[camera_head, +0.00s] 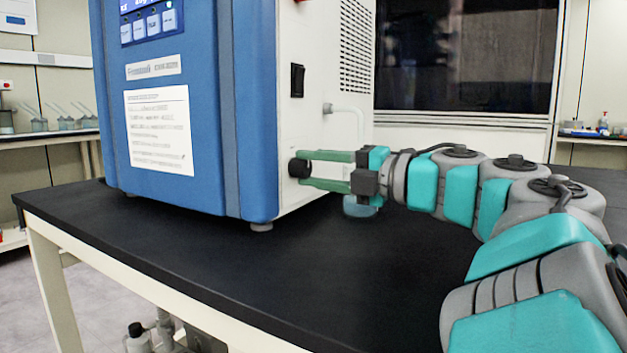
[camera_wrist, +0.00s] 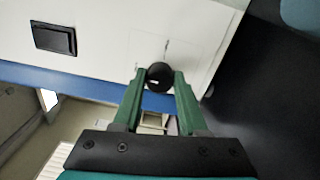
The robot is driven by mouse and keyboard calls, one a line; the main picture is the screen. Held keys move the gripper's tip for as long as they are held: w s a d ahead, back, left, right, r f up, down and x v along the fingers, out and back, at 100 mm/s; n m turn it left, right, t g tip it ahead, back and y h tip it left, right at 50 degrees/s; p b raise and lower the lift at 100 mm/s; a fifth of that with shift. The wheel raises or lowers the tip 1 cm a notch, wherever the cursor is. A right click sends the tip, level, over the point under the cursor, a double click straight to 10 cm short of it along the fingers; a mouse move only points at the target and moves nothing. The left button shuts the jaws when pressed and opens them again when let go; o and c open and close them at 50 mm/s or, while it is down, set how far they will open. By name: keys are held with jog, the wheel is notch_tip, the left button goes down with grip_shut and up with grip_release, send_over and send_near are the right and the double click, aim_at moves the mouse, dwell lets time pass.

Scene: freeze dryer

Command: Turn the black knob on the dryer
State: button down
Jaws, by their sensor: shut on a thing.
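The dryer (camera_head: 206,130) is a blue and white box on a black table. The black knob (camera_head: 296,168) sticks out low on its white side panel. It also shows in the wrist view as a round black knob (camera_wrist: 160,77) with a small white mark. My gripper (camera_head: 306,169) has green fingers and reaches the knob from the right. In the wrist view, the fingertips (camera_wrist: 159,76) lie on both sides of the knob and are shut on it. Part of the knob's rim is hidden by the fingertips.
A black rocker switch (camera_head: 297,80) sits above the knob on the same panel. The black tabletop (camera_head: 300,270) is clear in front of the dryer.

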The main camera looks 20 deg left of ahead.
jog(key=shift+n, duration=0.4)
jog(key=shift+c, duration=2.2)
grip_release()
jog(key=d, duration=0.7)
jog(key=shift+s+d, duration=0.35)
jog(key=shift+d, duration=0.05)
